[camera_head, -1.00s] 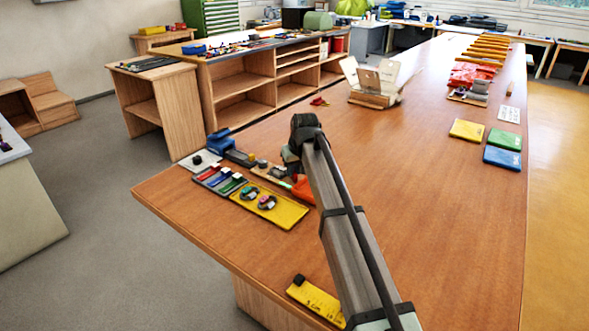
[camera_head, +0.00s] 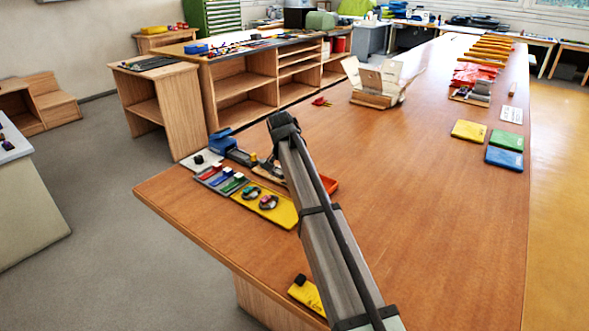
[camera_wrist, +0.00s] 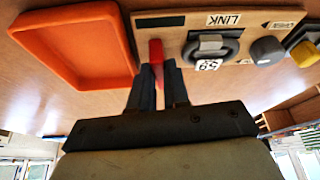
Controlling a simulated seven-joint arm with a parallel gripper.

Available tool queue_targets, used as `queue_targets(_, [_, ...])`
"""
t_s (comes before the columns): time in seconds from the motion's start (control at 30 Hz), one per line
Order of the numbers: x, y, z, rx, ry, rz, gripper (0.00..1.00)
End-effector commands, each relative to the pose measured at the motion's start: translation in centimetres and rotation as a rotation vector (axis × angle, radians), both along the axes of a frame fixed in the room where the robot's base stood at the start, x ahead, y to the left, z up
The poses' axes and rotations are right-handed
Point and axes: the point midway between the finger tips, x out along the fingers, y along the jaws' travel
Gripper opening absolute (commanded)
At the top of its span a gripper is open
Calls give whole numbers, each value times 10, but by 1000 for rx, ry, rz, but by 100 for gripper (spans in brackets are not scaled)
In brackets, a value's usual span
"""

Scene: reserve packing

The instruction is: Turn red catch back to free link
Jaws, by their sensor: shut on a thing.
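The red catch (camera_wrist: 156,52) is an upright red piece at the edge of a pale wooden board (camera_wrist: 275,22) in the wrist view. My gripper (camera_wrist: 157,75) is shut on it, with dark fingers on either side. To the right on the board, a dark grey link (camera_wrist: 213,42) sits below the printed word LINK, with a white number tag beside it. In the head view my arm hides the fingertips and the catch.
A shallow orange tray (camera_wrist: 72,45) lies just left of the catch in the wrist view. A grey knob (camera_wrist: 267,50) and a yellow knob (camera_wrist: 304,53) stand at right. A yellow plate (camera_head: 283,212) lies near my arm; the tabletop at right is largely clear.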

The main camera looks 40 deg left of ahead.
Motion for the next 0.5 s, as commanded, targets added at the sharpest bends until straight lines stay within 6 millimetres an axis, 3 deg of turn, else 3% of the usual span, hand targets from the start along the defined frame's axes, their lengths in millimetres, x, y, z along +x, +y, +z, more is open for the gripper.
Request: queue_targets(0.5, [0, 1, 0, -1, 2, -153, 0])
